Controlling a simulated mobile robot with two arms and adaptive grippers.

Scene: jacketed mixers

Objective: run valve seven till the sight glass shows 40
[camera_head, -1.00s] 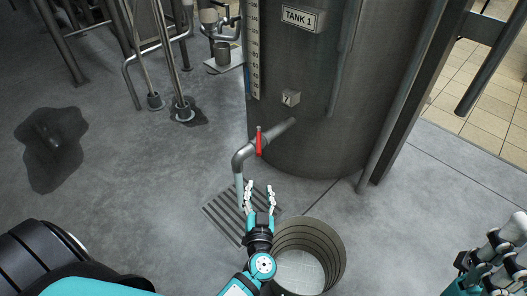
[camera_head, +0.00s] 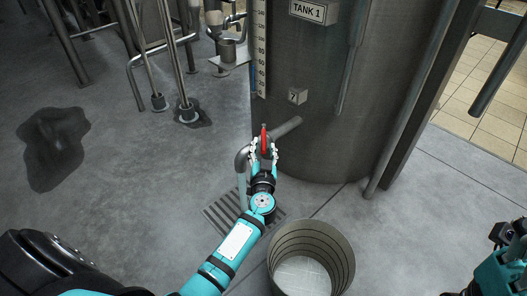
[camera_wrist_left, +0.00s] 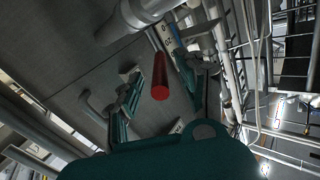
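The tank marked TANK 1 (camera_head: 330,130) bears a small plate reading 7 (camera_head: 298,96). Below the plate a pipe (camera_head: 288,127) with a red valve handle (camera_head: 264,138) leads to a downturned spout. The sight glass scale (camera_head: 261,60) runs up the tank's left side; I cannot read its level. My left gripper (camera_head: 263,148) is at the handle, fingers apart on either side. In the left wrist view the red handle (camera_wrist_left: 160,75) stands between the open fingers, with no clear contact. At the lower right only part of my right arm shows; its fingers are out of view.
A floor grate (camera_head: 225,215) lies under the spout, and an open round bin (camera_head: 312,258) stands to its right. A dark wet patch (camera_head: 53,148) marks the floor at left. Steel pipe legs stand at the upper left. A metal post (camera_head: 415,110) stands right of the tank.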

